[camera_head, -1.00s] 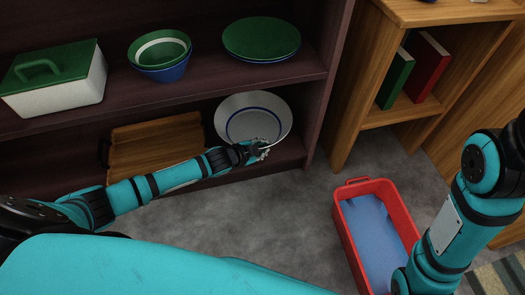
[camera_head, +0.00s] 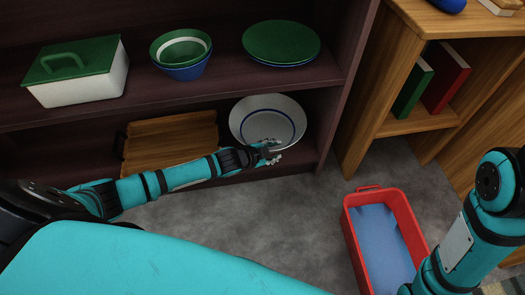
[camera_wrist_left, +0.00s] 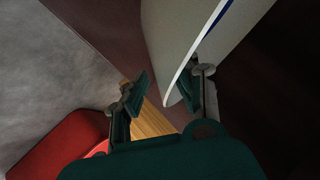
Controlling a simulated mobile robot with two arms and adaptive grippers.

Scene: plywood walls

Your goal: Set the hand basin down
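The hand basin (camera_head: 250,122), white with a blue ring, rests tilted up on the lower shelf, its open face toward me. My left gripper (camera_head: 270,153) is at its lower front edge in the head view. In the left wrist view, the fingers of the left gripper (camera_wrist_left: 160,93) stand apart. The basin (camera_wrist_left: 178,40) shows there with its pale rim running down between them, close beside the right-hand finger. I cannot tell whether that finger touches it. The right arm shows at the right edge of the head view, but its gripper is out of view.
The dark shelf (camera_head: 225,93) above holds a green-lidded box (camera_head: 80,85), nested bowls (camera_head: 181,55) and green plates (camera_head: 281,42). A wooden tray (camera_head: 170,142) lies left of the basin. A red tub (camera_head: 408,222) stands on the floor, right of a clear grey patch.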

